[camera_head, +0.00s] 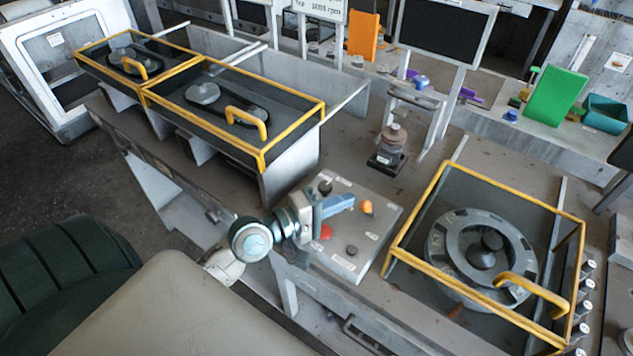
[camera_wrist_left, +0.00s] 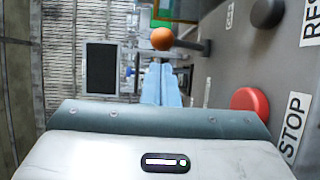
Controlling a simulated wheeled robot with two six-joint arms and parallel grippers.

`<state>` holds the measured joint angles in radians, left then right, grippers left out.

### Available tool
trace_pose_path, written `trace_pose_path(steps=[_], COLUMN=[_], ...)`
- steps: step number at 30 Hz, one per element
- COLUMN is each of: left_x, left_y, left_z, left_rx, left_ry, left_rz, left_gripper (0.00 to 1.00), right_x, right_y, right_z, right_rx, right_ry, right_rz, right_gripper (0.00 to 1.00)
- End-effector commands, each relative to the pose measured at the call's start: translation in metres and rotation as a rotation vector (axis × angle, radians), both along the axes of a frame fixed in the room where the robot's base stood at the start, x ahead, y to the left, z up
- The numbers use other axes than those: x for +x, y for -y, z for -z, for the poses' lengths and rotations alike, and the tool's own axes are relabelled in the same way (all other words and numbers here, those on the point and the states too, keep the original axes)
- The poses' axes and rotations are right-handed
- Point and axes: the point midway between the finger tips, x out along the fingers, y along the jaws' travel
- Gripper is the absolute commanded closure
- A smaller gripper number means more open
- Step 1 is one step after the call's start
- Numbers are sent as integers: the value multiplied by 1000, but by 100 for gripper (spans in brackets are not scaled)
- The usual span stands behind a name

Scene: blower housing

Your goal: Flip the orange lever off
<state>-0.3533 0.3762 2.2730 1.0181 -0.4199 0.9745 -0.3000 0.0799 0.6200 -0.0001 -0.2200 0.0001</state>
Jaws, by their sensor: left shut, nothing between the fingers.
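The orange lever's round ball end (camera_head: 367,207) stands out from the grey control panel (camera_head: 378,235) in the head view. In the left wrist view the orange ball (camera_wrist_left: 162,39) sits on a dark shaft that runs right to the panel. My left gripper (camera_head: 346,201) is shut, with its blue fingers together and nothing between them. Its fingertips point at the ball from the left in the head view. In the left wrist view the fingertips (camera_wrist_left: 161,72) are just below the ball; I cannot tell whether they touch it. My right gripper is not in view.
A red button (camera_head: 326,231) and a black knob (camera_head: 325,187) are on the panel near my left gripper. A yellow-framed cover (camera_head: 416,217) over a round housing stands right of the panel. A small stacked device (camera_head: 391,145) stands behind. Other yellow-framed covers are at left.

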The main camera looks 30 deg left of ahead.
Motion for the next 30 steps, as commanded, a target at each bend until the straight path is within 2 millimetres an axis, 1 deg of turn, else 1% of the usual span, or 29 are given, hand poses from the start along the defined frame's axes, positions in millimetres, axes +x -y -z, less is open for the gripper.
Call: trace_pose_path(steps=[1, 6, 12, 15, 21, 30], left_x=[-8, -31, -53, -60, -68, -68], left_y=[-4, -16, -28, -33, -37, -37], left_z=[2, 0, -2, -2, -3, -3], left_rx=[7, 6, 5, 4, 0, 0], left_ry=[-4, -6, -5, -3, -1, 0], left_rz=[2, 2, 3, 1, 1, 0], left_gripper=[100, 100, 100, 100, 100, 100], right_x=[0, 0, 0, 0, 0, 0], right_y=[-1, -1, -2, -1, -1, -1], right_z=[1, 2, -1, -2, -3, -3], right_rx=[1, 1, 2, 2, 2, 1], right_ry=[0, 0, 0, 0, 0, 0], right_rz=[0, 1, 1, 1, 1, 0], right_gripper=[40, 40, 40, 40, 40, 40])
